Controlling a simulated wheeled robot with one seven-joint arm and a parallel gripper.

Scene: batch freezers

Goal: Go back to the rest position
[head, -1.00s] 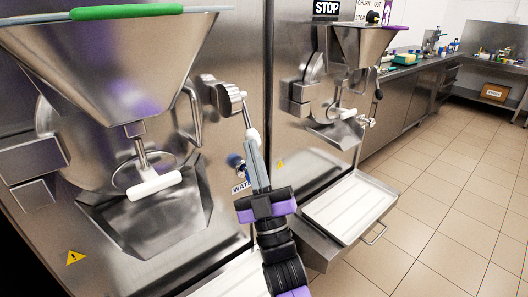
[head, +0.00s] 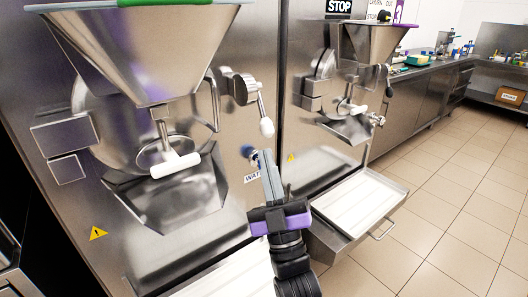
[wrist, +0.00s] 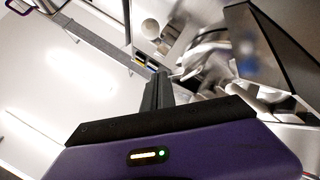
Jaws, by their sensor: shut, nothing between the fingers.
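My gripper (head: 267,175) is in the middle of the head view, in front of the left batch freezer. Its grey fingers point up and are shut with nothing between them. The fingers (wrist: 158,92) also show in the wrist view, above my purple wrist housing. A lever with a white knob (head: 266,127) hangs from the left freezer just above the fingertips, with a small gap in the picture. The label is partly hidden by my gripper.
The left freezer's hopper (head: 145,55) and outlet spout (head: 172,200) are at left. The right freezer's hopper (head: 372,45) stands beyond, with an extended tray (head: 398,205) low in front. A steel counter (head: 425,72) runs along the back. The tiled floor (head: 455,220) at right is clear.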

